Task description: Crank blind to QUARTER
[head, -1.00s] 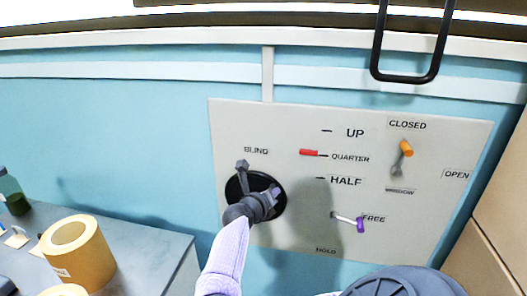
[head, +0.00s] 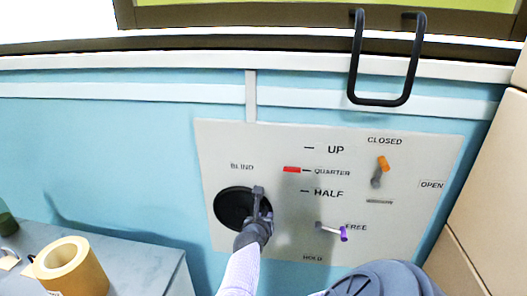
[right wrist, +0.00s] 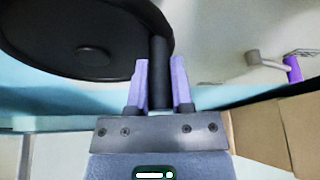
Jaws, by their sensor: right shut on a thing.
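The blind crank is a black disc (head: 232,208) under the BLIND label on a pale wall panel (head: 222,140). My right gripper (head: 261,207) is at the disc's right side. In the right wrist view its purple fingers (right wrist: 160,85) are shut around the dark crank handle (right wrist: 159,62). The red pointer (head: 291,169) is level with, or very near, the QUARTER mark, below UP and above HALF. The purple-tipped lever (head: 332,230) points toward FREE. The orange-tipped window lever (head: 381,170) points up toward CLOSED. My left gripper is not in view.
A black loop handle (head: 357,75) hangs above the panel at the right. A grey counter (head: 130,262) at lower left bears a kraft roll (head: 85,275) and a green bottle (head: 6,222). A beige cabinet (head: 490,180) stands at the right.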

